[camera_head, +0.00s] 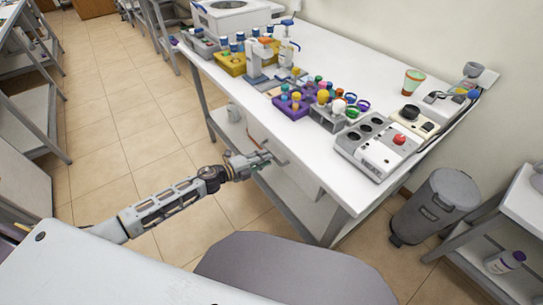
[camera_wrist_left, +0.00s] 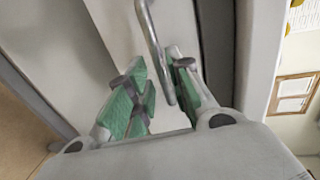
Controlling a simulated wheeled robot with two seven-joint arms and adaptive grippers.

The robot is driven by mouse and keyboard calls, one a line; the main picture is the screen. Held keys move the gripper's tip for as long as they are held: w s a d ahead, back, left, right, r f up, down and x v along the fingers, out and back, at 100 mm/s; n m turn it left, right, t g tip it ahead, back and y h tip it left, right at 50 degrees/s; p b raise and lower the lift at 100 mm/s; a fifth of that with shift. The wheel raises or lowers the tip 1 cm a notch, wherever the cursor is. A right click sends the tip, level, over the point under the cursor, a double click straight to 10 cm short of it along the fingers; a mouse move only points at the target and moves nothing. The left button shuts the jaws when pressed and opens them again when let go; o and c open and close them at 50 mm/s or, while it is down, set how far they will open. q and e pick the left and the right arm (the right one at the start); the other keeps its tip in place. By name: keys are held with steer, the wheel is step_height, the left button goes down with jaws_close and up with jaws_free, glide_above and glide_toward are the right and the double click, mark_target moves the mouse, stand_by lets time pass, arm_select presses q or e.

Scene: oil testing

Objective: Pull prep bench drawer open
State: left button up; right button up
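The prep bench (camera_head: 330,65) is a long white table with a drawer (camera_head: 300,172) under its near side. The drawer front is pale and partly hidden by my arm. My left gripper (camera_head: 262,159) is at the drawer's handle. In the left wrist view, the grey bar handle (camera_wrist_left: 153,45) reaches down between the green-padded fingers of my left gripper (camera_wrist_left: 158,100). The fingers are apart, and the bar lies close to the right finger. Whether it touches that finger I cannot tell. My right gripper is out of view.
A grey chair back (camera_head: 290,270) stands in front of the bench, near my arm. A grey bin (camera_head: 435,205) is at the bench's right end. Test tubes and a grey device (camera_head: 378,148) stand on top. Tiled floor (camera_head: 120,125) is clear to the left.

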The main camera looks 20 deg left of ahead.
arm_select(q)
steer(key=shift+x, duration=2.05)
steer(key=shift+c, duration=0.2)
jaws_close()
